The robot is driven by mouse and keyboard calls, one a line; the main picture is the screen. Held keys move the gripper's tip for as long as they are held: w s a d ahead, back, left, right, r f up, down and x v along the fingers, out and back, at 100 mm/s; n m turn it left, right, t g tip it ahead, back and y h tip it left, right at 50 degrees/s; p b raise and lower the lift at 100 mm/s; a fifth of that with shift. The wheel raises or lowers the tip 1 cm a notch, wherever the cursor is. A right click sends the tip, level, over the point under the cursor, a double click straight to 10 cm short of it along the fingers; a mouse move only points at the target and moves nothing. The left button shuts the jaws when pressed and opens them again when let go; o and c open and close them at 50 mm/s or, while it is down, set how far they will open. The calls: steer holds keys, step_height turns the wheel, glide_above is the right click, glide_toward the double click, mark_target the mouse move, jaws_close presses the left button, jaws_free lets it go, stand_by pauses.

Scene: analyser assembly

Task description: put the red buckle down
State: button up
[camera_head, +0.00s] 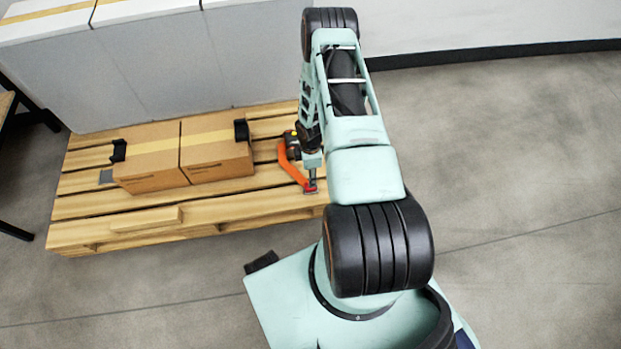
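An orange-red bent piece (292,165), which looks like the red buckle, shows just left of my gripper (312,180) at the right part of the wooden pallet (235,205). It slants down to the right, and its lower end meets my gripper's tip, where a small red spot shows. My gripper points down over the pallet. My arm hides much of the wrist and fingers. I cannot tell whether the fingers are closed on the piece or whether it touches the planks.
Two cardboard boxes (150,165) (214,157) stand side by side on the pallet, with black clips at their outer sides. A short wooden block (146,219) lies at the front left. White boxes (130,60) stand behind. The grey floor on the right is clear.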

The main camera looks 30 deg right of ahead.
step_height(320, 180, up, 2)
steer(key=shift+r, duration=0.1)
stand_by(0.5)
